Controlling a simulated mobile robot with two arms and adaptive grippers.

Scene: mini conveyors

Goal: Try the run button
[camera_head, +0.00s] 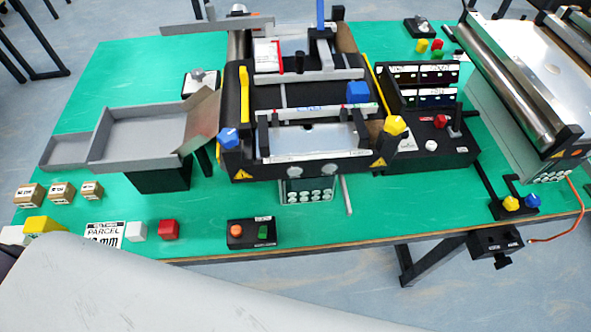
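A small black button box (238,244) stands near the front edge of the green table. It carries an orange-red button (236,230) on the left and a green button (263,232) on the right. Their labels are too small to read, so I cannot tell for sure which is the run button. A larger black control panel (418,160) right of the mini conveyor (310,100) has a red button (440,121), a white button (431,146) and a black lever (455,120). Neither of my grippers is in view.
A grey tray chute (110,145) stands left of the conveyor. Small brown boxes (61,192), a parcel label block (104,235), and white and red cubes (168,230) lie at the front left. A second conveyor (520,80) is at right. The table front around the button box is clear.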

